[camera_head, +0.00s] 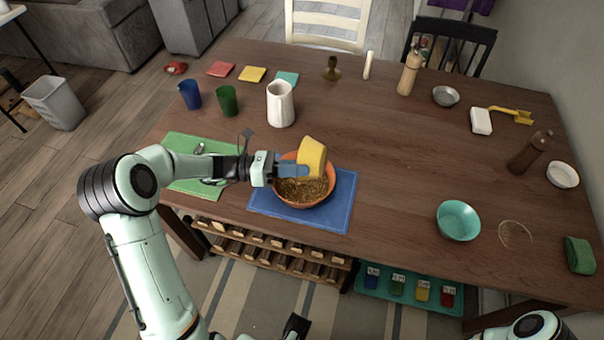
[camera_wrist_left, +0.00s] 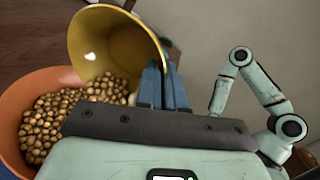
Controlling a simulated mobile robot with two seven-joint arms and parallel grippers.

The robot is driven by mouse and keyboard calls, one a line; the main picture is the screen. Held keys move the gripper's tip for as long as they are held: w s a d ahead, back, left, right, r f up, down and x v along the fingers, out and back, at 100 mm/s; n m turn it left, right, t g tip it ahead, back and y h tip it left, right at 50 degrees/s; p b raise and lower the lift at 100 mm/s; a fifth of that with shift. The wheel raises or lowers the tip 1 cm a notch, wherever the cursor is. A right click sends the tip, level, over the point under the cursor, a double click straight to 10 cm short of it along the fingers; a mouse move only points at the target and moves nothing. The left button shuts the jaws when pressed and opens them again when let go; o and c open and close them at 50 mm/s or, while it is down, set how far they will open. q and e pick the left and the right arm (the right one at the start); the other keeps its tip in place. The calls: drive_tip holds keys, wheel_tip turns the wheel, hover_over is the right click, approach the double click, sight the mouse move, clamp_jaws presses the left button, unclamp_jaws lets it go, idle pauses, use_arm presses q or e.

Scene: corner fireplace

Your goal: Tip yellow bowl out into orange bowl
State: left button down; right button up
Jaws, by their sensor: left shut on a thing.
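My left gripper (camera_head: 290,170) is shut on the rim of the yellow bowl (camera_head: 312,155) and holds it tilted steeply over the orange bowl (camera_head: 334,188). The orange bowl stands on a blue placemat (camera_head: 340,215) and holds many small brown pieces (camera_head: 303,190). In the left wrist view, the yellow bowl (camera_wrist_left: 120,45) lies on its side with its mouth toward the orange bowl (camera_wrist_left: 20,100).
A white pitcher (camera_head: 281,104) stands behind the orange bowl. A green placemat (camera_head: 190,148) lies to the left, with green (camera_head: 227,100) and blue (camera_head: 190,95) cups beyond it. A teal bowl (camera_head: 458,220) stands at the right. The table middle is clear.

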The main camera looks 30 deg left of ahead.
use_arm(q)
drive_tip(key=shift+s+a+f+h+p, duration=0.1)
drive_tip(key=shift+a+h+p, duration=0.5)
drive_tip(key=shift+h, duration=0.3)
idle(0.5)
